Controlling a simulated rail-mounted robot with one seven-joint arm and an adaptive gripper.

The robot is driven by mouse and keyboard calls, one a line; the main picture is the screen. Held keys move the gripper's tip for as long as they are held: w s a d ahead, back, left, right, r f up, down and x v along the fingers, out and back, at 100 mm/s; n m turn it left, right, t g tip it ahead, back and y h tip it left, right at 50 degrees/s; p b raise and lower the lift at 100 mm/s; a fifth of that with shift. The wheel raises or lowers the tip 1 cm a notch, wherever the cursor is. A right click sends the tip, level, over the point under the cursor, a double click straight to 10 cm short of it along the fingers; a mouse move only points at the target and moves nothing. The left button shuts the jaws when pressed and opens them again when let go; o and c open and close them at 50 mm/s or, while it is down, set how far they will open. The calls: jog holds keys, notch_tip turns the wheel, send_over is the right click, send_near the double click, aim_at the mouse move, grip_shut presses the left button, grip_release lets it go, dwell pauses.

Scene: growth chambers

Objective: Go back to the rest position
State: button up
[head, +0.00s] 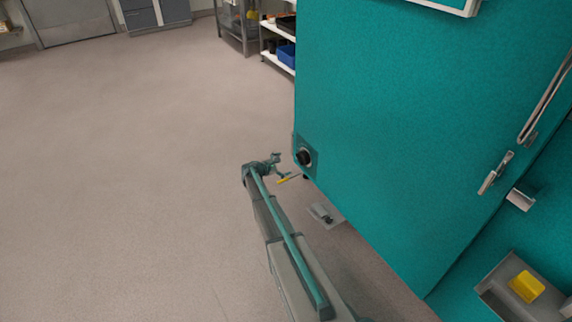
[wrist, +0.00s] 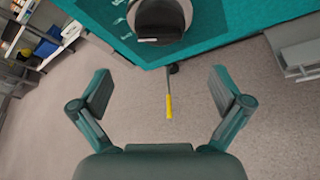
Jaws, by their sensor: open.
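My gripper (head: 281,166) is at the end of my arm, beside the lower left corner of a teal growth chamber (head: 400,140). In the wrist view its two fingers (wrist: 160,92) are spread wide with nothing gripped. A thin tool with a yellow handle (wrist: 168,106) shows between the fingers in the picture, apart from both. Its thin shaft runs up toward a small dark part at the chamber's edge. The yellow handle also shows in the head view (head: 284,181). A black round knob (head: 304,157) sits on the chamber's corner, just right of the gripper.
A grey bracket or tray (head: 326,214) is low beside the chamber. A grey tray (head: 503,277) with a yellow block (head: 526,286) is at lower right. A shelf with a blue bin (head: 286,56) stands behind. The floor (head: 120,170) to the left is clear.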

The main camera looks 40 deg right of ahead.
dwell(0.4)
jog(key=s+a+f+m+g+y, duration=0.25)
jog(key=s+a, duration=0.25)
jog(key=s, duration=0.3)
jog(key=s+a+f+m+g+y, duration=0.1)
jog(key=s+a+f+m, duration=0.3)
jog(key=s, duration=0.4)
jog(key=s+a+f+m+g+y, duration=0.25)
jog(key=s+a, duration=0.25)
jog(key=s, duration=0.4)
jog(key=s+a+f+m+g+y, duration=0.1)
jog(key=s+a+m+g+y, duration=0.15)
jog(key=s+a, duration=1)
jog(key=s+a+f+m+g+y, duration=0.15)
jog(key=s+a+y, duration=0.25)
jog(key=s+a, duration=0.8)
jog(key=s+a+r+g+y, duration=0.1)
jog(key=s+a+r, duration=0.25)
jog(key=s, duration=0.75)
jog(key=s+a+r+g+y, duration=0.15)
jog(key=s+a, duration=0.25)
jog(key=s, duration=0.8)
jog(key=w+r+t+h+p, duration=0.1)
jog(key=w+r+t+p, duration=0.2)
jog(key=r+p, duration=1.2)
jog(key=shift+w+d+r+t+p, duration=0.3)
jog(key=shift+w+p, duration=0.75)
jog(key=shift+p, duration=1.4)
